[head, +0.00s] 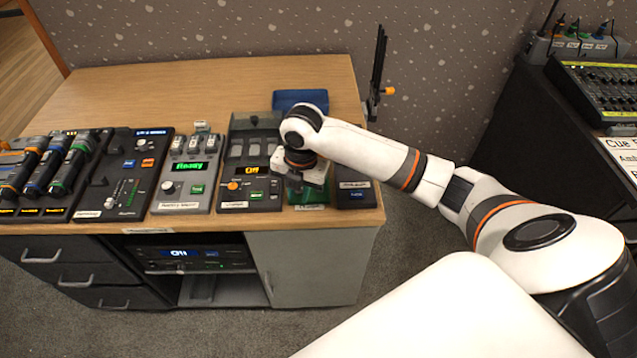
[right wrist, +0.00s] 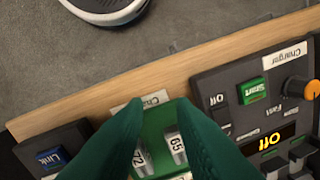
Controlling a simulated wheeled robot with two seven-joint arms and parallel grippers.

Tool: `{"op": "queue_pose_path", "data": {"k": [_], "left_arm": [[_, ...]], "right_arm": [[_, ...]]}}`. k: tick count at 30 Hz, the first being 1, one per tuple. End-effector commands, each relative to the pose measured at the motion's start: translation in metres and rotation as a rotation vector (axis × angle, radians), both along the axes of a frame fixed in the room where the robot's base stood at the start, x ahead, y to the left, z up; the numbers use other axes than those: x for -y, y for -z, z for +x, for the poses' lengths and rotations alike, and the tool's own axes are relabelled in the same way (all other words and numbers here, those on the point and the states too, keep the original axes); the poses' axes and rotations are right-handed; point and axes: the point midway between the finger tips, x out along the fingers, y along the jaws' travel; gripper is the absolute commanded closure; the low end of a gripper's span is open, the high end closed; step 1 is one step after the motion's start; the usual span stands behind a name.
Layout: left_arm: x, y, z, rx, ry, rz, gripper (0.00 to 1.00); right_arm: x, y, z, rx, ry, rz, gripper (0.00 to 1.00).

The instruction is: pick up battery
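In the right wrist view, two small batteries with white number labels, one reading 72 (right wrist: 140,158) and one reading 65 (right wrist: 176,148), sit in a green tray (right wrist: 158,118). My right gripper (right wrist: 158,108) is open, with its two dark green fingers apart over the tray and no battery visibly gripped. The fingers hide part of the tray. In the head view my right gripper (head: 306,180) points down over the green tray (head: 312,192) at the desk's right front, and my wrist hides most of the tray. My left gripper is not in view.
The charger (head: 252,188), its display reading Off, stands left of the tray. A small dark panel with a blue Link button (head: 356,193) is on the right. A meter reading Ready (head: 186,172) is further left. A blue case (head: 300,99) lies behind. The desk's back left is clear.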

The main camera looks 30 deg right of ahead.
Motion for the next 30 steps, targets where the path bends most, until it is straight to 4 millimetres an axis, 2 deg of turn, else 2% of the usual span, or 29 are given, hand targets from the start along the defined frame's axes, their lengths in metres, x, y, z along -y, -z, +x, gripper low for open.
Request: {"op": "queue_pose_path", "data": {"k": [1, 4, 7, 10, 13, 21, 26, 30], "left_arm": [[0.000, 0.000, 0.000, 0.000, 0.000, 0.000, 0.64], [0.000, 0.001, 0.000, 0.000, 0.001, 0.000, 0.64], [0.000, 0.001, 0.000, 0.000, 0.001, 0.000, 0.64], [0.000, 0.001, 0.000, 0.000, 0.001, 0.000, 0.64], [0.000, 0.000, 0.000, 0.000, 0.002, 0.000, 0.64], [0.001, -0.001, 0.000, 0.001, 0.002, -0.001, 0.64], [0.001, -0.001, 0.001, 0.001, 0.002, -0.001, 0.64], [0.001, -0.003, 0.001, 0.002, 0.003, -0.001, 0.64]], "right_arm": [[0.019, -0.019, 0.013, -0.002, -0.070, -0.030, 0.76], [0.047, -0.047, 0.024, -0.027, -0.211, -0.058, 0.76], [0.064, -0.066, 0.029, -0.045, -0.299, -0.068, 0.76], [0.072, -0.072, 0.031, -0.055, -0.342, -0.069, 0.76], [0.074, -0.061, 0.031, -0.061, -0.354, -0.068, 0.76], [0.073, -0.017, 0.031, -0.058, -0.353, -0.066, 0.76], [0.074, -0.006, 0.032, -0.057, -0.353, -0.068, 0.76], [0.076, 0.011, 0.034, -0.059, -0.351, -0.067, 0.76]]}}
